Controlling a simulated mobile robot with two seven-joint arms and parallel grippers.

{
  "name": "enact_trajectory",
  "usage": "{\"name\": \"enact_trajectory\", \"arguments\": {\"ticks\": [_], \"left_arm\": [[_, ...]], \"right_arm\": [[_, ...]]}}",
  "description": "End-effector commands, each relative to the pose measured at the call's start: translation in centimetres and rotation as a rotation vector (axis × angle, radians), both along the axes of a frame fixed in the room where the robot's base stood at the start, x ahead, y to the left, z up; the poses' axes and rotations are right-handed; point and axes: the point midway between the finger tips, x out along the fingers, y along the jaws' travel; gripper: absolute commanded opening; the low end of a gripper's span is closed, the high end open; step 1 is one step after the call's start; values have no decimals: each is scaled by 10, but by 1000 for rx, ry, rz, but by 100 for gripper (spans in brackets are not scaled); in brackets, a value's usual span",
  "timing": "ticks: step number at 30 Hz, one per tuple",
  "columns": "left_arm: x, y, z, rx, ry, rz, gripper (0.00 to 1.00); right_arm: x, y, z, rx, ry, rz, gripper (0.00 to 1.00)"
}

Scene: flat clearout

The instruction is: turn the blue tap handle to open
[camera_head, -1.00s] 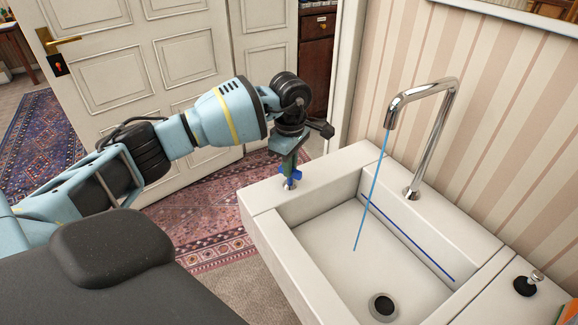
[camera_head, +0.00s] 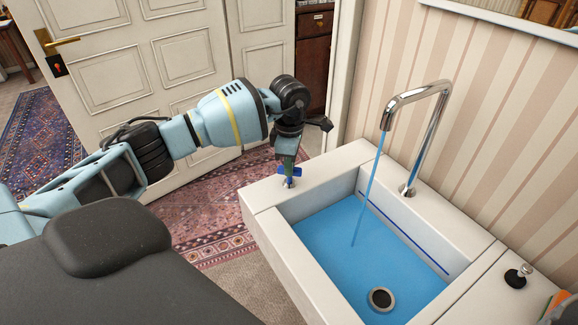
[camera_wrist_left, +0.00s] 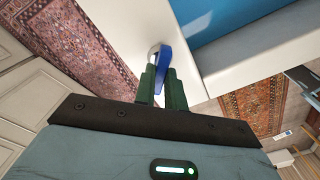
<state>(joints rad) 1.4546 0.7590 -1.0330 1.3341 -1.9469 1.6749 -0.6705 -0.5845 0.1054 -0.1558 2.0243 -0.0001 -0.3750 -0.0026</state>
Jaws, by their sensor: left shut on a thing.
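The blue tap handle (camera_head: 291,171) stands on the rim at the sink's left corner. In the left wrist view the blue handle (camera_wrist_left: 164,62) sits between the green fingertips. My left gripper (camera_head: 288,163) is shut on it from above; its fingers also show in the left wrist view (camera_wrist_left: 162,85). The chrome spout (camera_head: 423,122) stands at the back of the sink (camera_head: 262,204), and a blue stream of water (camera_head: 365,199) falls from it. Blue water (camera_head: 335,240) covers the basin floor. My right gripper is not in view.
A round drain (camera_head: 381,299) shows in the basin. A small chrome and black plug-like item (camera_head: 518,277) stands on the ledge at the right. A white door (camera_head: 150,60) and a patterned rug (camera_head: 205,215) lie behind my left arm. The striped wall (camera_head: 510,130) bounds the sink.

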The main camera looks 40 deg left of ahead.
Motion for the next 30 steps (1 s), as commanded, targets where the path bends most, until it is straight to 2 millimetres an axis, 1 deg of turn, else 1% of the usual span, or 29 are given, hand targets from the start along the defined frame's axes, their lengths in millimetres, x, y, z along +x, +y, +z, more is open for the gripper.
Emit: {"name": "enact_trajectory", "arguments": {"ticks": [3, 18, 22, 30], "left_arm": [[0, 0, 3, -1, -3, 67, 0], [0, 0, 2, -1, -3, 344, 0], [0, 0, 1, 0, -2, 372, 0], [0, 0, 1, -1, -1, 373, 0]], "right_arm": [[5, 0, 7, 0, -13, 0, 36], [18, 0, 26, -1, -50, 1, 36], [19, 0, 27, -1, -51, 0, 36], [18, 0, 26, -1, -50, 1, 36]]}}
